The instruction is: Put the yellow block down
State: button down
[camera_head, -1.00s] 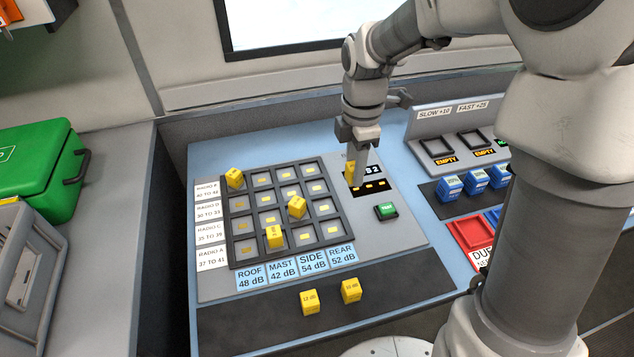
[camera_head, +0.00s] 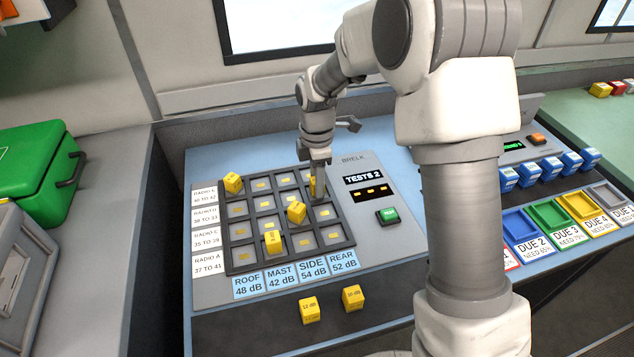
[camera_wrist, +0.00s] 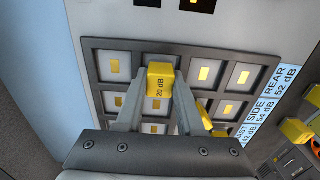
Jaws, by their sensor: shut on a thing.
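My gripper (camera_head: 317,188) is shut on a yellow block (camera_wrist: 160,82) marked 20 dB, seen between the two fingertips in the wrist view. In the head view the held block (camera_head: 312,187) is mostly hidden by the fingers. It is over the rear column of the dark grid tray (camera_head: 229,262), toward the far right corner. I cannot tell whether it touches the tray. Other yellow blocks sit on the grid: one at the far left corner (camera_head: 233,183), one near the middle (camera_head: 297,212), one in the near row (camera_head: 272,241).
Two yellow blocks (camera_head: 309,310) (camera_head: 353,297) lie on the dark front strip. A panel with a display (camera_head: 364,181) and green button (camera_head: 388,215) stands right of the grid. Blue blocks (camera_head: 549,169) and coloured trays (camera_head: 551,215) are further right. A green case (camera_head: 38,165) is at left.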

jog(key=shift+f, duration=0.15)
jog(key=c, duration=0.5)
grip_release()
